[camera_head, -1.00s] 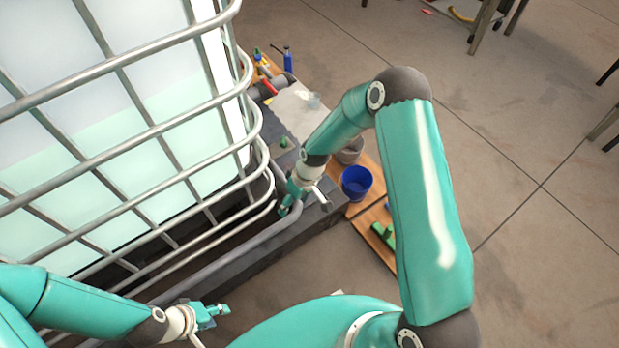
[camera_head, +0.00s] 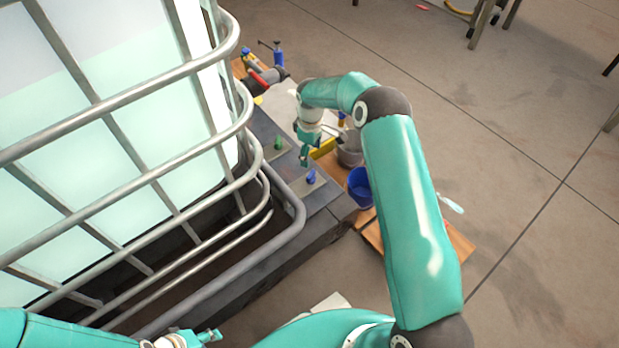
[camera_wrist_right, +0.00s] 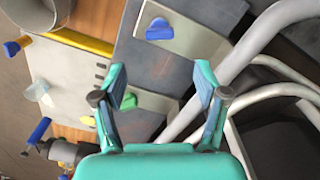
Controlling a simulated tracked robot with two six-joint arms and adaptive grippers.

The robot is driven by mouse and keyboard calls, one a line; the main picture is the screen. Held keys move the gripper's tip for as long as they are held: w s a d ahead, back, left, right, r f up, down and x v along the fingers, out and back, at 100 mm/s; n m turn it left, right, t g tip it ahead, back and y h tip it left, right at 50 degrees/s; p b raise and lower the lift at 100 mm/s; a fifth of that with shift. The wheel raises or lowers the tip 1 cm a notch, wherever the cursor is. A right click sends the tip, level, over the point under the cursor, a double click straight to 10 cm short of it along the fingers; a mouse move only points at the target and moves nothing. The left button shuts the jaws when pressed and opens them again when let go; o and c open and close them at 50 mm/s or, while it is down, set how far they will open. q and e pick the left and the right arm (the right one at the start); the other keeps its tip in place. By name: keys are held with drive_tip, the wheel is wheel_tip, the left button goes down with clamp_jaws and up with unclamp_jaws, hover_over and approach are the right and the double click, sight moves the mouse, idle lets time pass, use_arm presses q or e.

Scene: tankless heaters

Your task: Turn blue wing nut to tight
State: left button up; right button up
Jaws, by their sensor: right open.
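The blue wing nut (camera_head: 311,177) stands on a grey plate on the dark ledge beside the caged tank. In the right wrist view the blue wing nut (camera_wrist_right: 158,29) is near the top, beyond the fingertips. A green wing nut (camera_head: 278,143) sits on another plate; it shows between the fingers in the wrist view (camera_wrist_right: 150,102). My right gripper (camera_head: 304,156) is open and empty, apart from the blue nut and on its far side in the head view. In the wrist view my right gripper (camera_wrist_right: 160,82) has its fingers spread. My left gripper (camera_head: 206,338) is at the bottom edge, small and partly cut off.
The metal cage (camera_head: 150,178) around the white tank fills the left, its rails close to the ledge. A blue bucket (camera_head: 360,188) and a grey bucket (camera_head: 349,150) stand right of the ledge. A blue bottle (camera_head: 278,57) is at the back. The floor (camera_head: 530,130) at right is open.

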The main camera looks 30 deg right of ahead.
sight(310, 174)
wheel_tip(310, 174, down, 12)
drive_tip(key=b, duration=0.3)
drive_tip(key=shift+f, duration=0.1)
drive_tip(key=c, duration=1)
drive_tip(key=shift+a, duration=0.35)
drive_tip(key=shift+c, duration=0.8)
drive_tip(key=shift+d, duration=0.25)
